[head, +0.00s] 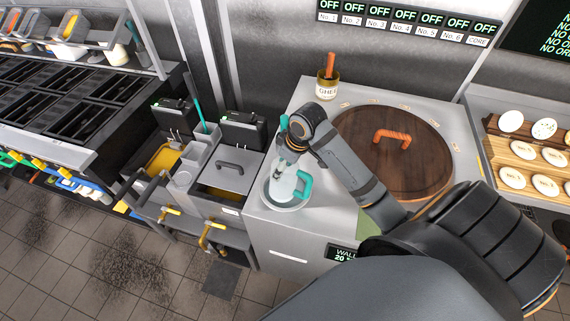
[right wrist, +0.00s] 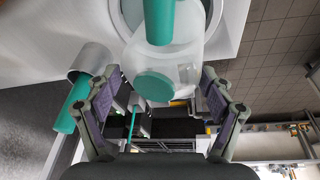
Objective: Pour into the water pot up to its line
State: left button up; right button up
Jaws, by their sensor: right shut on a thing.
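The water pot (head: 284,200) is a pale round vessel with a teal handle (head: 304,184), on the left front of the steel counter. Its rim (right wrist: 214,14) and handle (right wrist: 158,18) also show in the right wrist view. My right gripper (head: 289,146) is above the pot, shut on a clear vessel with a teal end (right wrist: 155,86). That vessel sits between the fingers and overlaps the pot in view. I cannot tell whether the two touch. The pot's line and the water level cannot be made out. My left gripper is not in view.
A metal cylinder with a teal handle (right wrist: 70,104) is beside the gripper. A round wooden lid (head: 430,160) with an orange handle and a ghee jar (head: 327,87) are on the counter. Fryers (head: 222,170) stand to the left, and a board of labelled discs (head: 525,150) is right.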

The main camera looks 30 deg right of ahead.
jog(key=shift+d, duration=0.1)
jog(key=shift+r, duration=0.1)
jog(key=shift+r+t+h+b, duration=0.3)
jog(key=shift+r+t+h, duration=0.1)
jog(key=shift+r+h, duration=0.55)
jog(key=shift+h, duration=0.05)
jog(key=shift+d, duration=0.1)
